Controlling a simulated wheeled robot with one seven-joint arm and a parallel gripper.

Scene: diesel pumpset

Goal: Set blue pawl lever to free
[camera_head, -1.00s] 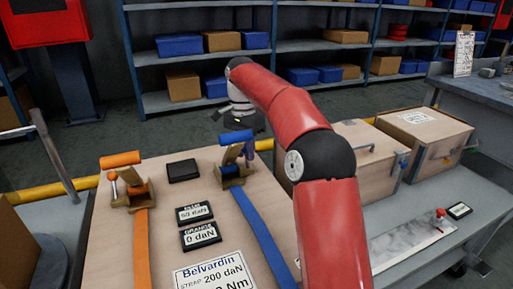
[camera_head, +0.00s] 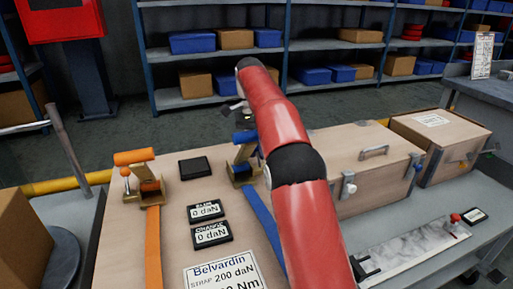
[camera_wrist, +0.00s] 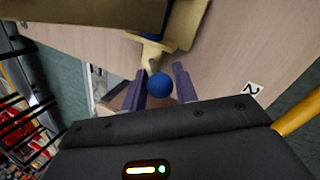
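The blue pawl lever shows in the wrist view as a blue ball knob (camera_wrist: 160,87) on a short stem beside a tan-gold bracket (camera_wrist: 185,28). The pawl lever is hidden there. The blue strap's display (camera_head: 206,210) reads 0 daN.
The orange ratchet (camera_head: 148,188) stands at left on the wooden top (camera_head: 120,240). The orange display (camera_head: 212,234) reads 0 daN, and a black box (camera_head: 195,167) lies behind. A latched wooden case (camera_head: 350,190) stands close to the right of my arm.

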